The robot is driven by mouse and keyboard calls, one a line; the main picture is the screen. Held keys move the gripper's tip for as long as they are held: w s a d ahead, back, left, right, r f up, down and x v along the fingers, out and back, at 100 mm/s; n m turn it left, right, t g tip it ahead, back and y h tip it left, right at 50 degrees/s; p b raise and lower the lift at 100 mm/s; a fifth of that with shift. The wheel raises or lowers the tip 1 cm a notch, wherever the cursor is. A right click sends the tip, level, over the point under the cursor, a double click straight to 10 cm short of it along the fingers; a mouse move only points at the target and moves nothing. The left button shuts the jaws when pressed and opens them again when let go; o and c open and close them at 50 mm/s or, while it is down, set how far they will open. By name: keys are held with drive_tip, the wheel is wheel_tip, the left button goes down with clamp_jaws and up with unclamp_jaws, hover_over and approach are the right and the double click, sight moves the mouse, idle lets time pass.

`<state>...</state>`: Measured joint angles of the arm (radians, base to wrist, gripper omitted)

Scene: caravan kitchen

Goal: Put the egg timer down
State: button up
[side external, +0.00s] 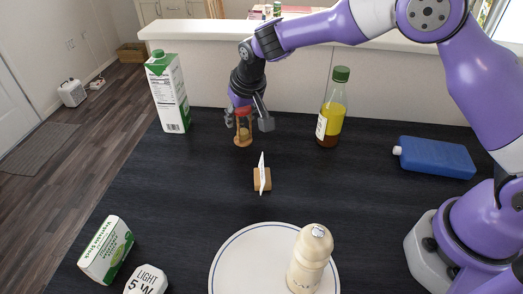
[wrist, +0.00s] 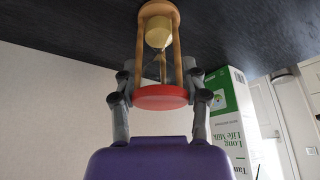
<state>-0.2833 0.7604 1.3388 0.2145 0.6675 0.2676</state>
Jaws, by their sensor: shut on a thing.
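The egg timer (side external: 243,136) is a small hourglass with wooden posts, one red end and one wooden end. My gripper (side external: 244,116) is shut on it near its red end. In the wrist view the egg timer (wrist: 158,60) stands between the two fingers of my gripper (wrist: 160,92), with the red disc nearest my palm and the wooden end away from it. In the side view its wooden end is low, at or just above the dark table (side external: 200,200); I cannot tell whether it touches. It looks about upright.
A green-and-white milk carton (side external: 170,95) stands to the left and an oil bottle (side external: 331,110) to the right. A card in a wooden holder (side external: 262,179) stands in front.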

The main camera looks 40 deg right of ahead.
drive_tip(key=o, duration=1.2)
drive_tip(key=shift+r, duration=0.1)
drive_tip(key=d+v, duration=0.1)
drive_tip(key=v, duration=1.1)
drive_tip(key=s+d+r, duration=0.4)
drive_tip(key=s+d, duration=0.1)
drive_tip(key=s, duration=0.3)
drive_tip(key=shift+n+t+y, duration=0.4)
drive_tip(key=shift+n+t, duration=0.1)
drive_tip(key=shift+n, duration=0.4)
drive_tip(key=s+d+f, duration=0.1)
drive_tip(key=s, duration=0.3)
drive_tip(key=s+d, duration=0.1)
drive_tip(key=s, duration=0.4)
drive_tip(key=s+d+f, duration=0.1)
drive_tip(key=s, duration=0.3)
drive_tip(key=shift+s+d+f, duration=0.3)
drive_tip(key=shift+d, duration=0.1)
